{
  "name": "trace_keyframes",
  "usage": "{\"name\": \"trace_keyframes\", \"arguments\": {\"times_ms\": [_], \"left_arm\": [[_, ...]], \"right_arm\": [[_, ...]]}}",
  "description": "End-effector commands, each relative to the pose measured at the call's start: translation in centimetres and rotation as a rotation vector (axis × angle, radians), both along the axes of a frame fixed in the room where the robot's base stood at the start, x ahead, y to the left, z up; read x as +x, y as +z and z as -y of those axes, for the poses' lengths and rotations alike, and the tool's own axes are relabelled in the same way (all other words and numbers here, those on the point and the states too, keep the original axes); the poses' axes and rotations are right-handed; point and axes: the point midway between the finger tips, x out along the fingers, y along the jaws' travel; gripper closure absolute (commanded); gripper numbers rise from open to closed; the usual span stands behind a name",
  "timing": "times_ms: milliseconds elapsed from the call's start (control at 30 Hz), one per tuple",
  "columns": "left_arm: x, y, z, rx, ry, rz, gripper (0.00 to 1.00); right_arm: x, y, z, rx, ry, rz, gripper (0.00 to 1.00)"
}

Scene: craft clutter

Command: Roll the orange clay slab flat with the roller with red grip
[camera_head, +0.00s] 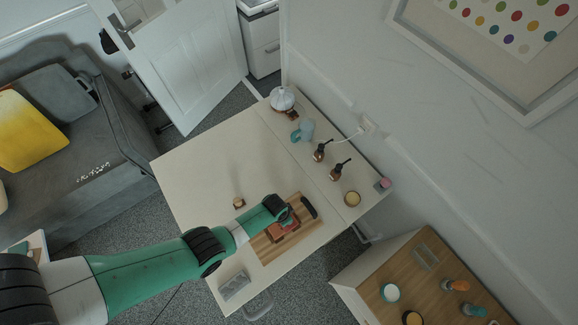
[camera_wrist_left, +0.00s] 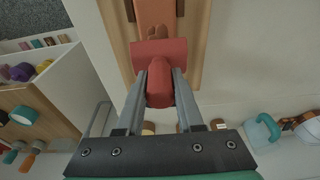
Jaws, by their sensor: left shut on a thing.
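My left gripper (camera_head: 287,216) is over the wooden board on the table. In the left wrist view its fingers (camera_wrist_left: 160,88) are shut on the red grip (camera_wrist_left: 160,76) of the roller. The roller's wide red part (camera_wrist_left: 160,51) lies across the board, just beyond the fingertips. The orange-brown clay slab (camera_wrist_left: 155,14) shows past the roller, with small bumps near the roller. Whether roller and slab touch is unclear. In the head view the red of the roller (camera_head: 282,229) shows below the gripper, and the slab is mostly hidden. My right gripper is not in view.
The wooden board (camera_head: 265,252) has a dark piece (camera_head: 309,207) at its far end. Two dark bottles (camera_head: 336,173), a blue mug (camera_head: 303,131) and a yellow-topped round container (camera_head: 352,198) stand toward the wall.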

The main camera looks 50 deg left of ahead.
Motion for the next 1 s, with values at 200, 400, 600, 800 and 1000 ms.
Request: {"name": "trace_keyframes", "arguments": {"times_ms": [200,400,600,800,1000], "left_arm": [[-1.7,0.2,-0.2,-0.001,0.001,-0.002,1.0],[-1.7,0.1,-0.3,0.0,0.001,0.002,1.0],[-1.9,0.2,-0.3,0.0,0.001,0.002,1.0],[-3.2,0.2,-0.5,0.0,0.002,0.0,1.0],[-4.7,-0.1,-0.8,0.0,0.001,0.001,1.0]], "right_arm": [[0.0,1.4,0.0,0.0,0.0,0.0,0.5],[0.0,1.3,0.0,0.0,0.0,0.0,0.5],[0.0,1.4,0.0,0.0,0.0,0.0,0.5],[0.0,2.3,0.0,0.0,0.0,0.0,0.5],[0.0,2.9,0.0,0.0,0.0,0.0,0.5]]}}
